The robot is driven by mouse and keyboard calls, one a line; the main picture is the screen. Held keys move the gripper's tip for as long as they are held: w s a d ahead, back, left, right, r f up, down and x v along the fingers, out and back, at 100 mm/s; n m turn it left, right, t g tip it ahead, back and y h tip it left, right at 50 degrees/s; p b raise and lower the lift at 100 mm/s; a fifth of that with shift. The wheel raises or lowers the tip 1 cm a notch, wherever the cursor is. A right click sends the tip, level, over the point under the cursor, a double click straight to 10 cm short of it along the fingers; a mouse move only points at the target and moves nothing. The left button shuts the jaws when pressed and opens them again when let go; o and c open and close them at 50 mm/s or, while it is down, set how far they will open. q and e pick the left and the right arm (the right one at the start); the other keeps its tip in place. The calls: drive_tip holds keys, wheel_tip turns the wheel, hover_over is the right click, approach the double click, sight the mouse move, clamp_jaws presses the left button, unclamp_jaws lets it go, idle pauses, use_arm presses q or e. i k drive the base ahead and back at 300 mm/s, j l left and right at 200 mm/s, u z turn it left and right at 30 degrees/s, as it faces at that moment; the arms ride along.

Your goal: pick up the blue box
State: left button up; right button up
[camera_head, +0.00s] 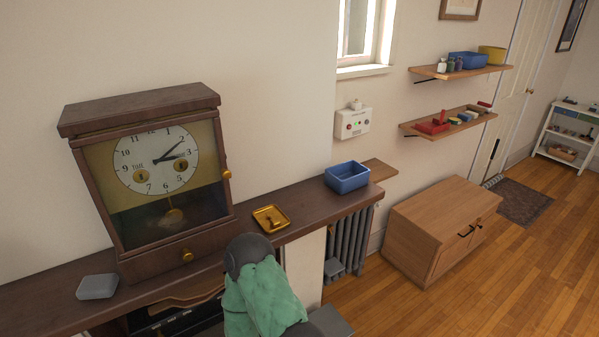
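A blue box (350,184), open at the top and seemingly empty, stands upright at the right part of a dark wooden mantel shelf (312,206), above a grey radiator. A second blue box (468,61) sits on the upper wall shelf at the right, beside a yellow bin. Neither of my grippers shows in the head view, so I cannot see their state or their distance from either box.
A wooden pendulum clock (152,172), a gold square tray (271,218) and a grey block (97,287) stand on the mantel. A green cloth-like thing (262,300) with a dark rounded top blocks the front. A wooden cabinet (440,232) stands right; open floor lies before it.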

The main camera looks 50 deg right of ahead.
sight(348, 176)
drive_tip(key=k+l+u, duration=0.2)
drive_tip(key=l, duration=0.3)
drive_tip(key=l+u, duration=0.2)
drive_tip(key=l, duration=0.25)
drive_tip(key=k+l+u, duration=0.2)
drive_tip(key=l, duration=0.25)
drive_tip(key=k+l+u, duration=0.25)
drive_tip(key=l, duration=0.15)
drive_tip(key=k+l+u, duration=0.2)
drive_tip(key=l, duration=0.15)
